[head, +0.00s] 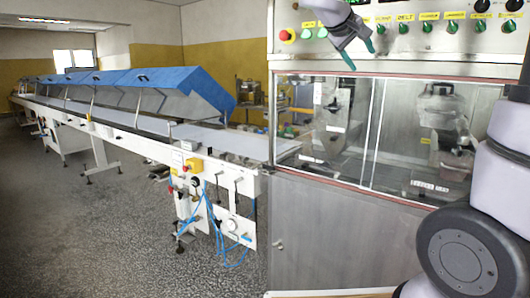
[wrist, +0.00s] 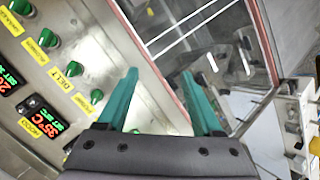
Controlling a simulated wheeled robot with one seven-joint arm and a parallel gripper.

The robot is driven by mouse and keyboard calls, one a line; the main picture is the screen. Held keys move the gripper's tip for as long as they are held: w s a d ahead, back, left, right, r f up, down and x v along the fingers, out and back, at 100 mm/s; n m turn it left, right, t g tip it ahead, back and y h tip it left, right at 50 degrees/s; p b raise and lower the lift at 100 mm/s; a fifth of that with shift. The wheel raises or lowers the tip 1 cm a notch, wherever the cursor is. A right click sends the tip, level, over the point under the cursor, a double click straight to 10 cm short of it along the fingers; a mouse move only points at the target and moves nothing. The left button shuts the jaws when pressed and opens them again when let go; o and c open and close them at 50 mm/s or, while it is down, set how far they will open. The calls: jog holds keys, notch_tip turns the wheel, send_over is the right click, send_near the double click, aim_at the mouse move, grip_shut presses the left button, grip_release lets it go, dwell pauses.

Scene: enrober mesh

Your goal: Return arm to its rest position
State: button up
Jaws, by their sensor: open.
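My gripper (head: 357,54) shows at the top of the head view, in front of the machine's control panel. Its green fingers point down, just above the glass window. In the wrist view my gripper (wrist: 162,96) has its two green fingers apart with nothing between them. My arm comes in from the top and right side of the head view. The control panel (head: 400,40) carries a row of green knobs, yellow labels and a red button. It also shows at the left of the wrist view (wrist: 100,40).
The enrober cabinet (head: 340,240) with glass windows (head: 330,115) stands close in front. A long conveyor (head: 130,130) with blue covers (head: 150,80) runs off to the far left. Blue hoses (head: 225,230) hang at its near end. The floor (head: 90,240) at the left is clear.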

jog(key=s+d+f+m+g+y, duration=0.3)
jog(key=s+f+y, duration=0.35)
jog(key=s, duration=0.65)
jog(key=s+a+f+m+t+y, duration=0.1)
jog(key=s+a+f+m+y, duration=0.2)
jog(key=s, duration=0.5)
jog(key=shift+a+f+t+y, duration=0.4)
jog(key=shift+a+f+y, duration=0.15)
jog(key=shift+a+f, duration=0.2)
